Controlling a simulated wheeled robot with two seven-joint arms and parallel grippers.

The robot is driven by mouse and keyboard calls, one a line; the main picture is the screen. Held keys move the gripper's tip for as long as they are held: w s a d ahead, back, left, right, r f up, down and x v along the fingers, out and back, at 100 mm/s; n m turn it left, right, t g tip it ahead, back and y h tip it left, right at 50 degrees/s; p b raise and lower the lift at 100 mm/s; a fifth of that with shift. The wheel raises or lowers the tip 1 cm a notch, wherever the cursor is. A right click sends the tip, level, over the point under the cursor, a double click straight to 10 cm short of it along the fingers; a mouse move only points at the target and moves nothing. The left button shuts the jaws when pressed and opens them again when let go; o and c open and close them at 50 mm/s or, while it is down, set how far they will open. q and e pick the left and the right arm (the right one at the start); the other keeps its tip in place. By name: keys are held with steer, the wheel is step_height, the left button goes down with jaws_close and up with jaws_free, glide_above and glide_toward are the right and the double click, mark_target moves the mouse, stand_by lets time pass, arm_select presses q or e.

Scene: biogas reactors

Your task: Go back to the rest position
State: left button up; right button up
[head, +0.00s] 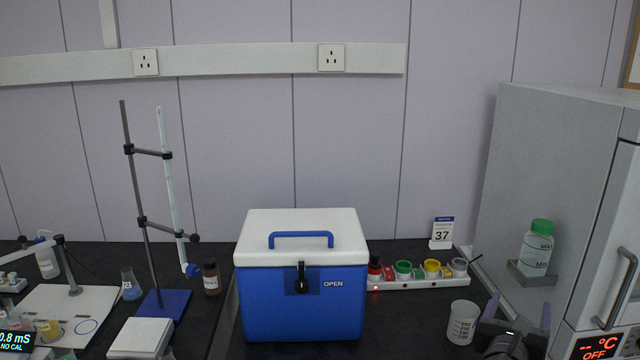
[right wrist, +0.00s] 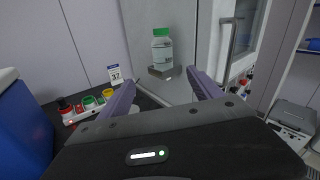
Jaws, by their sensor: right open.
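My right gripper (head: 518,312) shows at the lower right of the head view, in front of the grey cabinet. Its two purple-grey fingers are apart with nothing between them. In the right wrist view the open gripper (right wrist: 160,95) points toward a green-capped bottle (right wrist: 162,48), which stands on a small bracket (right wrist: 168,72) on the cabinet wall. The same bottle (head: 538,248) shows in the head view, apart from the fingers. My left gripper is not in either view.
A blue cooler box (head: 300,312) with a white lid stands mid-bench. A white rack (head: 420,281) with coloured caps and a beaker (head: 462,322) are right of it. The grey cabinet (head: 555,160) bounds the right. A burette stand (head: 165,303) stands left.

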steer(key=a+f+n+g+y, duration=0.1)
steer(key=a+f+n+y, duration=0.4)
steer(key=f+n, duration=0.4)
steer(key=s+a+f+n+g+y, duration=0.1)
steer(key=a+f+n+g+y, duration=0.1)
steer(key=a+f+n, duration=0.55)
steer(key=a+f+n+g+y, duration=0.1)
steer(key=a+f+n+y, duration=0.35)
steer(key=f+n, duration=0.65)
steer(key=s+a+f+n+g+y, duration=0.1)
steer(key=s+a+f+n+g, duration=0.2)
steer(key=s, duration=0.5)
steer(key=s+a+f+n+g+y, duration=0.1)
steer(key=s+a+f+n+g, duration=0.2)
steer(key=s+a+f+n, duration=0.2)
steer(key=s+a+f+n+g+y, duration=0.2)
steer(key=s+a+f+n, duration=0.3)
steer(key=s+a+f, duration=0.4)
steer(key=s+f+g, duration=0.1)
steer(key=s+f, duration=0.1)
steer(key=s, duration=0.2)
steer(key=shift+a, duration=0.1)
steer(key=shift+c, duration=0.4)
